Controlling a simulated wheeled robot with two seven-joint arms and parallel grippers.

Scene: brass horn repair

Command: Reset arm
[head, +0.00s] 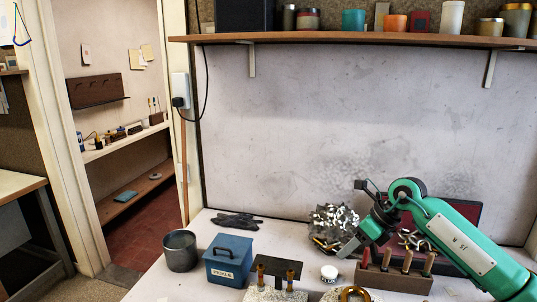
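My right arm, a green arm, comes in from the right edge above the bench. Its grey gripper (350,246) hangs over the bench near the wall, tilted down to the left. It overlaps a pile of shiny metal parts (335,217) behind it in the picture. The fingers are small and partly merge with the parts behind, so I cannot tell whether they are open or shut. I see nothing clearly held. My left gripper is not in view.
A blue box (228,260), a grey can (180,250) and dark gloves (237,221) are at left. An open red-lined case (462,216) lies behind my arm. A shelf (350,40) runs above.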

